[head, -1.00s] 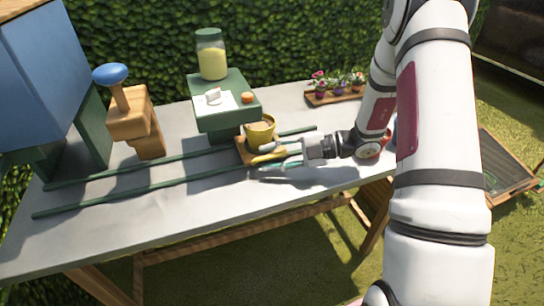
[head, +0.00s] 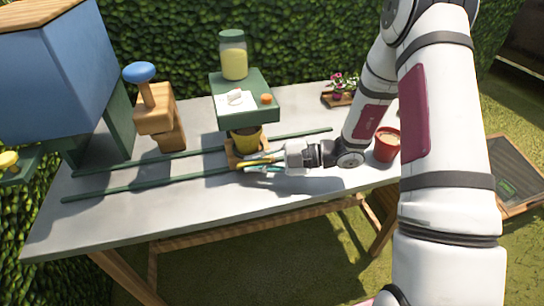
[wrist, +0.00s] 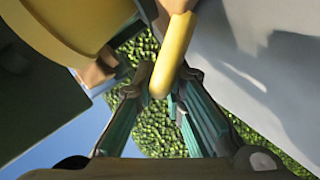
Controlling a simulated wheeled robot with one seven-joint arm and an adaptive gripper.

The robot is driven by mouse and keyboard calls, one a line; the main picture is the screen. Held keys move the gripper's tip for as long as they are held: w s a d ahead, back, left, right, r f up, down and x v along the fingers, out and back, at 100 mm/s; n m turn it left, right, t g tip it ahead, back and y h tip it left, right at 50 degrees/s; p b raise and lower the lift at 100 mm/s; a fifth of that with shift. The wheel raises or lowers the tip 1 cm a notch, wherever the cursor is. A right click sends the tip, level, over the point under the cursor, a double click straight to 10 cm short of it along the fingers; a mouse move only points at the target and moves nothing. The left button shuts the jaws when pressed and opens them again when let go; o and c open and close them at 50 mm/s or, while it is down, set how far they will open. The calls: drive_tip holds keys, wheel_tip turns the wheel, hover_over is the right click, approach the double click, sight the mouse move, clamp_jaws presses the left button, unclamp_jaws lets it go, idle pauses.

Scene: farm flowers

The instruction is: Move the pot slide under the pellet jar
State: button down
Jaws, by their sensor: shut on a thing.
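The pot slide (head: 232,160) is a small wooden tray on two green rails, carrying a yellow pot (head: 247,143). The pot stands under the front of a green stand, whose shelf hides the pot's upper part. The pellet jar (head: 234,64), glass with a green lid and yellow contents, stands on top of that stand, a little left of the pot in the head view. My gripper (head: 264,163) is shut on the slide's yellow handle (wrist: 172,52), at the slide's right side. The handle lies between my fingers in the wrist view.
Green rails (head: 150,185) run left and right across the grey table (head: 190,205). A wooden block with a blue knob (head: 139,72) and a blue box (head: 50,80) stand left. A red pot (head: 387,147) and a flower tray (head: 340,101) are right.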

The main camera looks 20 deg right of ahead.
drive_tip(key=c, duration=1.7)
unclamp_jaws()
drive_tip(key=shift+o, duration=0.2)
drive_tip(key=v, duration=1.2)
